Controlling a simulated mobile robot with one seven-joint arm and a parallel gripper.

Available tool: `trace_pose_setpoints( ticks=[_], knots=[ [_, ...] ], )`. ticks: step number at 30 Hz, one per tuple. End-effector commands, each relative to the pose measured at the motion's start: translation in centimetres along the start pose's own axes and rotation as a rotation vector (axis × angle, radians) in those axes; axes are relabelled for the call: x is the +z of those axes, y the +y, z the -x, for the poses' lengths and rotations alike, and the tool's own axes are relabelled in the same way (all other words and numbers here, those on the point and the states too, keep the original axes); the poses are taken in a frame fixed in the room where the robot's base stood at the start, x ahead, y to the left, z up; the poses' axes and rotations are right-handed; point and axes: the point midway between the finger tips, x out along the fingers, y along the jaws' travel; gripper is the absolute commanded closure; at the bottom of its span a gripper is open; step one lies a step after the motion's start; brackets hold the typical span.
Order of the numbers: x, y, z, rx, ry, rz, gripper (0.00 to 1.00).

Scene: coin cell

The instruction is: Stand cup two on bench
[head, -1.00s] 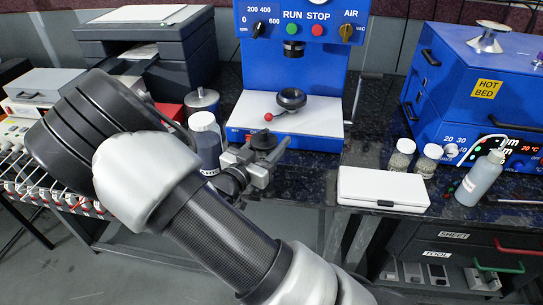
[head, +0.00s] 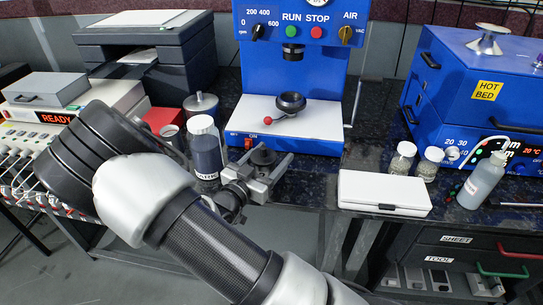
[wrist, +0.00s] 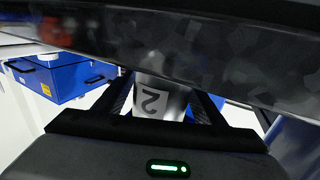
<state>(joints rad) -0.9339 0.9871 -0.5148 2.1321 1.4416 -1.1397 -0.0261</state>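Cup two (wrist: 155,100) shows in the wrist view as a pale metallic cup with a "2" label. It sits between the two dark fingers of my gripper (wrist: 165,104), which appear shut on it. One end of the cup is hidden behind a dark speckled band that looks like the bench. In the head view the bench (head: 310,182) is a dark speckled top. My gripper is hidden there behind my own arm, at the left. A small grey round top (head: 170,131) shows beside my arm; I cannot tell whether it is the cup.
A blue press (head: 290,135), white case (head: 384,193), two small jars (head: 403,160) and blue hot bed (head: 470,90) lie rightward. Bare bench shows before the press.

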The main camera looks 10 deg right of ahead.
Motion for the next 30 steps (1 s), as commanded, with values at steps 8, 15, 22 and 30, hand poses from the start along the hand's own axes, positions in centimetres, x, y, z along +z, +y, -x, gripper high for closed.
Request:
trace_pose_setpoints(
  ticks=[8,15,22,30],
  knots=[
    [-0.3,0.0,0.0,0.0,0.0,0.0,0.37],
    [-0.5,-0.1,3.2,-0.004,-0.002,0.001,0.37],
    [-0.5,-0.1,8.3,-0.004,-0.001,0.001,0.37],
    [-0.4,0.0,11.7,-0.001,-0.001,0.0,0.37]
  ],
)
